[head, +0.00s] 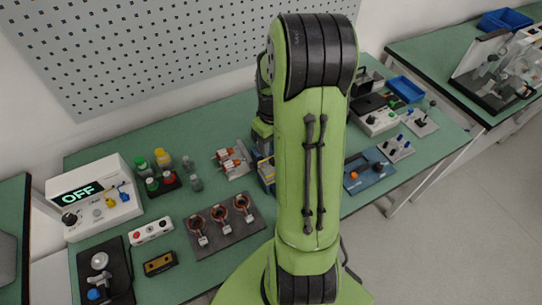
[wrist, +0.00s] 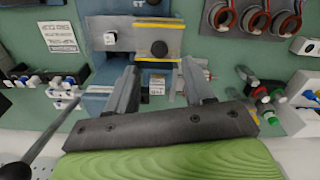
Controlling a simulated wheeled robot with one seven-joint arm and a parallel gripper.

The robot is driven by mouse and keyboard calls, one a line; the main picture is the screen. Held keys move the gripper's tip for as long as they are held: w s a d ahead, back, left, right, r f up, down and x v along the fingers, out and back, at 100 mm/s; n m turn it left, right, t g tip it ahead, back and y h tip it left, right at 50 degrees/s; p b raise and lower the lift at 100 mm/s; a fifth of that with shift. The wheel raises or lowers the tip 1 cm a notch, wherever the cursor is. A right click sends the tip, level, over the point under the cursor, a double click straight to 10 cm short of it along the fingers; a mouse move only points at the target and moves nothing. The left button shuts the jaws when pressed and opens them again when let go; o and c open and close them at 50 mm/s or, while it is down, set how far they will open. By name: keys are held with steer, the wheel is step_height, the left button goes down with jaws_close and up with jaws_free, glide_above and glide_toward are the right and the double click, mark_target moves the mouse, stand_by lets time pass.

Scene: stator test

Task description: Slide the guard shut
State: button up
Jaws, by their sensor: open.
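A blue fixture (wrist: 108,73) lies ahead of my gripper in the wrist view. In the head view my arm hides the gripper and most of the fixture, leaving a blue and yellow edge (head: 265,172).
Orange-and-metal parts (head: 233,160) stand left of the fixture, and a dark plate with three copper rings (head: 225,222) is nearer. A white box reading OFF (head: 93,198) is far left. A blue box (head: 369,172) stands right of my arm. A perforated panel (head: 150,45) is behind.

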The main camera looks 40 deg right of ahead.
step_height(320, 180, down, 5)
steer(key=shift+s+f+b, duration=0.1)
steer(key=shift+f+b, duration=0.1)
steer(key=shift+b, duration=0.1)
jaws_close()
